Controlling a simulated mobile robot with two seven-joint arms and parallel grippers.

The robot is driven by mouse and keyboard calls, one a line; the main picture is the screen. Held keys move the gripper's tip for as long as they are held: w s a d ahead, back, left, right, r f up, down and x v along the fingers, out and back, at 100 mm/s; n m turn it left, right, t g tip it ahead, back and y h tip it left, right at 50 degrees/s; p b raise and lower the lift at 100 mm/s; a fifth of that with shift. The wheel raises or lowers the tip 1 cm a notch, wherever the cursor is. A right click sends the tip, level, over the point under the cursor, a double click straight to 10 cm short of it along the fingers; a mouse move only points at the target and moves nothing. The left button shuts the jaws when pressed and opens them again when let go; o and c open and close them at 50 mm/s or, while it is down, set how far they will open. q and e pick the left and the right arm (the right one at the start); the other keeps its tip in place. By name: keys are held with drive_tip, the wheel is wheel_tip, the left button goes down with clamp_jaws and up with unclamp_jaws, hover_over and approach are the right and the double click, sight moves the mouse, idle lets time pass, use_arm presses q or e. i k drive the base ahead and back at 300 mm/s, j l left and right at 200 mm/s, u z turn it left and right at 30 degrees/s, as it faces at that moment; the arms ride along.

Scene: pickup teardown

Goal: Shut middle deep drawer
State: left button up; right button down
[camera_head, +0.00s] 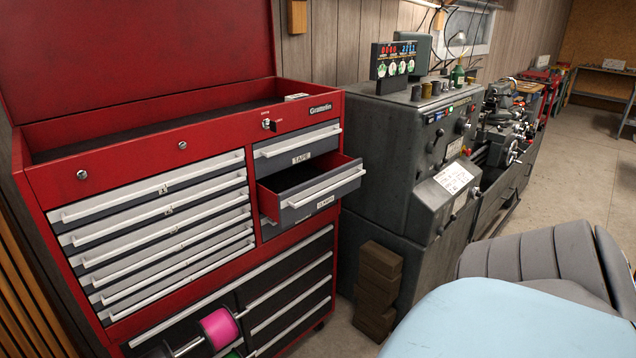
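The red tool chest (215,117) stands at the left with its lid up. The middle deep drawer (325,194) is in its right-hand column, below a shut drawer labelled "TAPE" (298,147). The middle drawer is pulled partly out, with its dark inside showing behind a white handle and a small label. A further drawer (285,226) below it is mostly hidden by the open one. Neither of my grippers shows in the head view.
Shut shallow drawers (160,220) fill the chest's left column. A pink spool (219,328) hangs on a rod low in front. A grey lathe (418,150) and brown blocks (377,290) stand to the right. A light blue surface (505,322) and grey seat (545,255) occupy the lower right.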

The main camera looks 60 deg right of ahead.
sight(288, 196)
drive_tip(key=i+l+z, duration=0.1)
drive_tip(key=z, duration=0.4)
drive_tip(key=i+z, duration=0.15)
drive_tip(key=z, duration=1.3)
